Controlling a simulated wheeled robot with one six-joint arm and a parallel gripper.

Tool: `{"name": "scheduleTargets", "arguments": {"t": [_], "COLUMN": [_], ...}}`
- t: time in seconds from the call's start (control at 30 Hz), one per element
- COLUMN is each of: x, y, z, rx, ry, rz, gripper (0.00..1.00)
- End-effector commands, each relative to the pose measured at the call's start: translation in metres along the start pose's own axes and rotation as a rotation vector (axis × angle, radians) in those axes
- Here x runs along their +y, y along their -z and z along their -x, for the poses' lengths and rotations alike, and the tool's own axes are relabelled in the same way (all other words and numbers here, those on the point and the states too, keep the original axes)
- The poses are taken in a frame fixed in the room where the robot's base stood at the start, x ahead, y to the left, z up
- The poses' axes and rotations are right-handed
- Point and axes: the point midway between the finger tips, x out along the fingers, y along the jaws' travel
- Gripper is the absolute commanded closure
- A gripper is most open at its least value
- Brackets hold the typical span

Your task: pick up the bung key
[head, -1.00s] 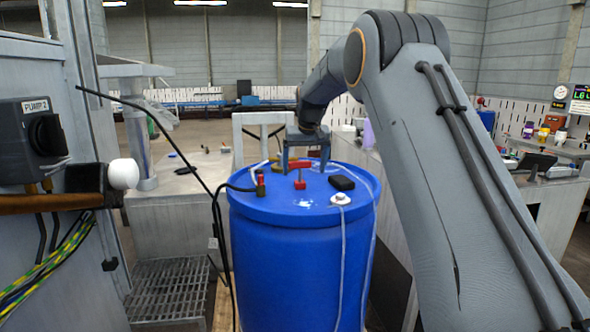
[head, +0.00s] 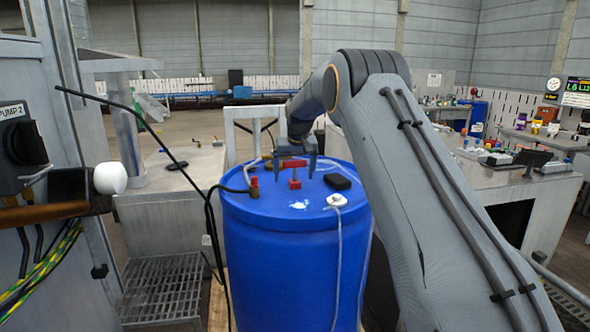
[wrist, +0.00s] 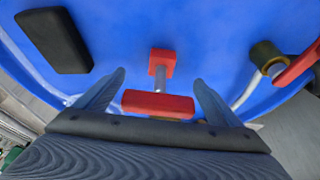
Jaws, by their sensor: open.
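The bung key (head: 295,183) is a red T-shaped tool with a metal shaft. My gripper (wrist: 160,80) is open, with one finger at each side of the crossbar and a gap showing on both sides. In the head view my gripper (head: 297,172) is low over the drum top around the key. Whether the fingertips touch the drum is unclear.
A black box (head: 337,182) and a white cap with a cord (head: 337,200) lie on the drum's right. A red-topped fitting with a black hose (head: 254,187) is on the left. A pump cabinet with a white knob (head: 110,178) stands left; a workbench (head: 500,185) stands right.

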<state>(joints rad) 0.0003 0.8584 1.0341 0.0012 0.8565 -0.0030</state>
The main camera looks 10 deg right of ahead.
Motion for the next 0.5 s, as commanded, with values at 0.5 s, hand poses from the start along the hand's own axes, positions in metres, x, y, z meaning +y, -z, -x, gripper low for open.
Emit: {"name": "scheduleTargets", "arguments": {"t": [0.5], "x": [0.002], "y": [-0.0004], "z": [-0.0128], "rx": [0.0], "ry": [-0.001], "rz": [-0.002], "gripper": [0.32]}}
